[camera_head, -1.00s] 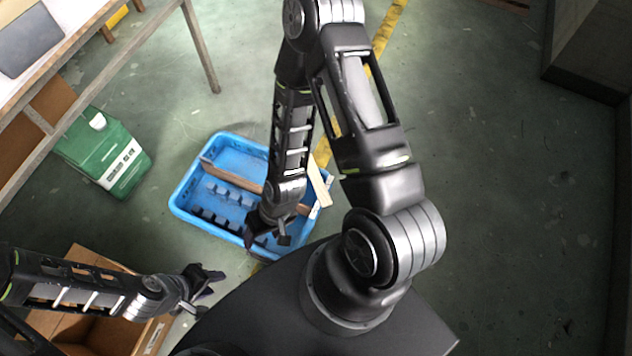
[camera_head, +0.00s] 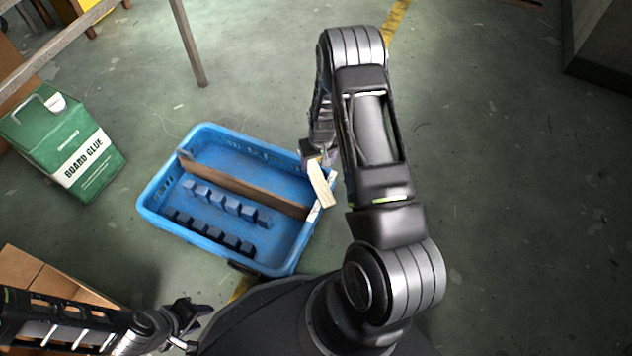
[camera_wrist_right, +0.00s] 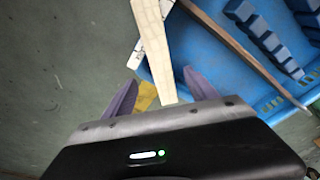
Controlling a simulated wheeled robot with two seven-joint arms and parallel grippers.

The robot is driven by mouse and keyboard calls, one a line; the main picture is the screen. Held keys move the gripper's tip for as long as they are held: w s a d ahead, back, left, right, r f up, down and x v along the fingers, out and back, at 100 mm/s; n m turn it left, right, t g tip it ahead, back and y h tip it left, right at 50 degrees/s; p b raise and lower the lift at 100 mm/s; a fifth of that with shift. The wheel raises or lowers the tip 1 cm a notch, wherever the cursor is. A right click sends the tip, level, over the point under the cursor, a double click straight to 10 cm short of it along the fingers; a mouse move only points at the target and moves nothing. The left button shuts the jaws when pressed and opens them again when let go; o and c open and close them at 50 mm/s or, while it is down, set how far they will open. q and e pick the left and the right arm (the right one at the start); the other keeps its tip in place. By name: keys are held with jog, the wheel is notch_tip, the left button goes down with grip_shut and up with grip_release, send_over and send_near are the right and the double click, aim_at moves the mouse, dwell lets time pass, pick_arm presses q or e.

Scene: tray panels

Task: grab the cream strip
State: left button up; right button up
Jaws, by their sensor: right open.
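The cream strip (camera_head: 321,185) lies slanted at the right side of the blue tray (camera_head: 152,197), by its rim. In the right wrist view the cream strip (camera_wrist_right: 154,48) runs from the top edge down between the two purple fingers. My right gripper (camera_wrist_right: 163,92) is open, with a finger on either side of the strip and apart from it.
A brown wooden panel (camera_head: 240,184) crosses the tray, with rows of blue slotted blocks (camera_head: 225,198) on its floor. A green board glue can (camera_head: 62,143) and a cardboard box (camera_head: 45,277) stand to the left.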

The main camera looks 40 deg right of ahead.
aim_at(316, 175)
jog(key=shift+w+f+b, duration=0.15)
jog(key=shift+f+b, duration=0.35)
jog(key=shift+f, duration=0.75)
jog(key=shift+f, duration=0.1)
jog(key=f+b, duration=0.1)
jog(key=f, duration=0.2)
jog(key=f+b, duration=0.1)
jog(key=shift+w+d+f+b, duration=0.15)
jog(key=shift+w+b, duration=0.1)
jog(key=shift+b, duration=0.05)
jog(key=shift+w+f, duration=0.1)
jog(key=shift+f, duration=0.25)
jog(key=c, duration=1.4)
jog(key=shift+r, duration=0.1)
jog(key=shift+c, duration=0.2)
